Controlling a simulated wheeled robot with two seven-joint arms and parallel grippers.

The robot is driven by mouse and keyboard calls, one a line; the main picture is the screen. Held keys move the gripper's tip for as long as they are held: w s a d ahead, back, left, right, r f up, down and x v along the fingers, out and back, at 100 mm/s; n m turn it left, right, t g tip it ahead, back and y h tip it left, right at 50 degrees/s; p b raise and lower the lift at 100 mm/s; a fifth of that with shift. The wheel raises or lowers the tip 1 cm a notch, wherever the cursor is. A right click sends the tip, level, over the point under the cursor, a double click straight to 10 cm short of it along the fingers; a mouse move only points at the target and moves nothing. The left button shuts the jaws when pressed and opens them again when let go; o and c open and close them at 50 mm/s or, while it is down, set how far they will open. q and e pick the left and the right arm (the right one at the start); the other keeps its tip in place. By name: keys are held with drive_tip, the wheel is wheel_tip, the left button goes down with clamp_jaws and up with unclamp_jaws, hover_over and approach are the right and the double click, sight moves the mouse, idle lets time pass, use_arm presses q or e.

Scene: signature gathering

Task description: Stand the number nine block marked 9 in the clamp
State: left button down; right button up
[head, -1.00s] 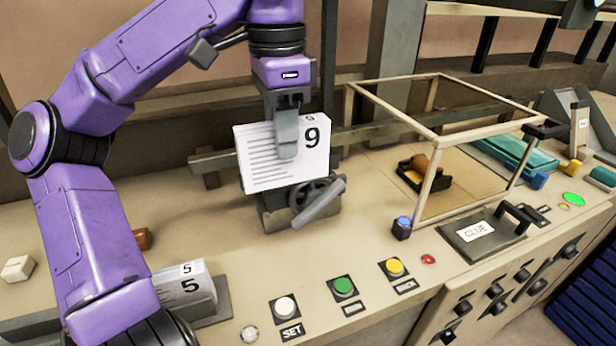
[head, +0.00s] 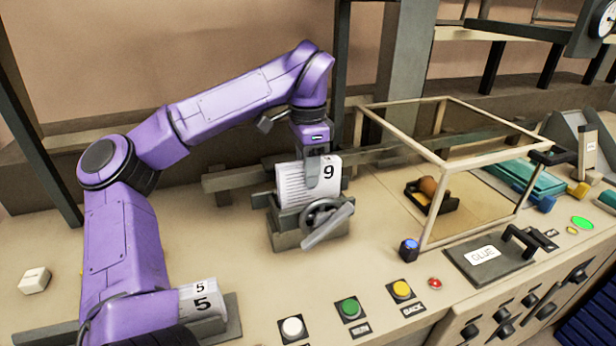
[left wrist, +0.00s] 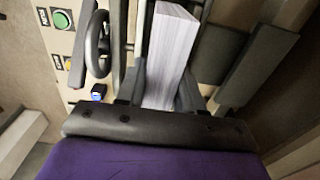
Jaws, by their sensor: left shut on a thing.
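The number nine block (head: 297,184) is white with page-like lines on its face and a 9 at the upper right. It stands upright with its lower part down in the grey clamp (head: 290,240), between the jaws as far as I can see. My left gripper (head: 322,178) points down from above and is shut on the block near its right end. In the left wrist view the block (left wrist: 172,50) runs away between the fingers, and the clamp's handwheel (left wrist: 98,45) shows to its left. The block's bottom edge is hidden by the clamp. My right gripper is not in view.
A second block marked 5 (head: 203,302) stands in a holder at the front left. White, green (head: 349,308) and yellow buttons line the front edge. A framed glass box (head: 440,160) and a GLUE plate (head: 490,258) are to the right.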

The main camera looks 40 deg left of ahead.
use_arm(q)
wheel_tip(320, 180, down, 3)
drive_tip(key=shift+w+a+f, duration=0.1)
drive_tip(key=shift+a+f, duration=0.05)
drive_tip(key=shift+f, duration=0.2)
drive_tip(key=c, duration=0.7)
unclamp_jaws()
wheel_tip(320, 180, up, 13)
drive_tip(key=shift+f+b, duration=0.2)
drive_tip(key=shift+b, duration=0.1)
drive_tip(key=shift+f, duration=0.15)
